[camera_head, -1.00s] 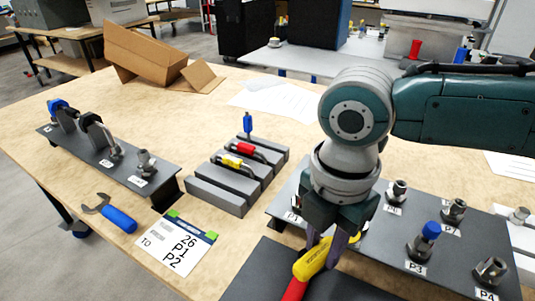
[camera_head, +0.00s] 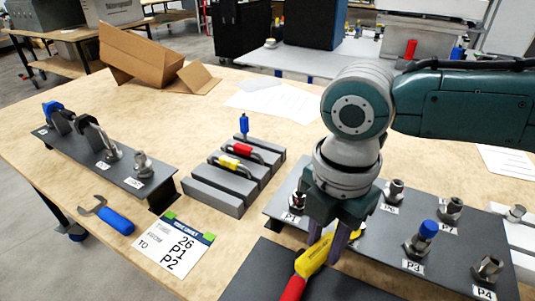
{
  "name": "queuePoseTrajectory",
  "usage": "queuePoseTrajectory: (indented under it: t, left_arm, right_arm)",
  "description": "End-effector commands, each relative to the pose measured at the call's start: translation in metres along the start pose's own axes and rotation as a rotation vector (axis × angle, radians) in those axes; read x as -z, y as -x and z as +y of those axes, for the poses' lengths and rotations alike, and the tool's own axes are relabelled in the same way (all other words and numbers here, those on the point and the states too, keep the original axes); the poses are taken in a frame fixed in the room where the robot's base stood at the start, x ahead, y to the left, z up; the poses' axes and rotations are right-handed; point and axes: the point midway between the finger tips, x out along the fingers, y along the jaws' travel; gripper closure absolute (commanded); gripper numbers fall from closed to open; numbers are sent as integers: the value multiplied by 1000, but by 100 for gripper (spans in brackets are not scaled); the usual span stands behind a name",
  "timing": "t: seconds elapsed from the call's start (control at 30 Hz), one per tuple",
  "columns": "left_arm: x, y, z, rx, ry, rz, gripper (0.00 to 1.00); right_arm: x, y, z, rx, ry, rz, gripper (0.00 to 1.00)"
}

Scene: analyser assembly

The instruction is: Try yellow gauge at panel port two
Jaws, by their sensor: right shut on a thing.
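My right gripper (camera_head: 329,243) points down over the front part of the dark port panel (camera_head: 380,240). It is shut on the yellow gauge (camera_head: 318,252), a yellow body with a red end (camera_head: 294,288), tilted with the red end toward the front. On the panel, port P1 (camera_head: 298,203) shows left of the gripper, and P3 (camera_head: 416,244) and P4 (camera_head: 488,269) to the right. Port P2 is not visible; the gripper covers the area between P1 and P3. My left gripper is not in view.
Another fitting panel (camera_head: 125,180) stands at the left.

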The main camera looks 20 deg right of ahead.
Motion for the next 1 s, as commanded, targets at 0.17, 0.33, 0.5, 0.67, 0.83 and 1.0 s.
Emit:
queuePoseTrajectory:
  t: [0.17,0.33,0.5,0.67,0.83,1.0]
  left_arm:
    - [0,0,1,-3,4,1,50]
    - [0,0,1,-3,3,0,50]
    - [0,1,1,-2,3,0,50]
    - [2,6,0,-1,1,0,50]
    - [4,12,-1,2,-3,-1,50]
    - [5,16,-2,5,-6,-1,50]
  right_arm:
    - [-2,0,0,1,-2,-5,100]
    - [-2,-1,0,1,-2,-6,100]
    - [-1,0,-1,1,-2,-6,100]
    - [10,2,0,2,-1,-5,100]
    - [23,2,0,1,0,-3,100]
    - [37,2,0,2,0,-2,100]
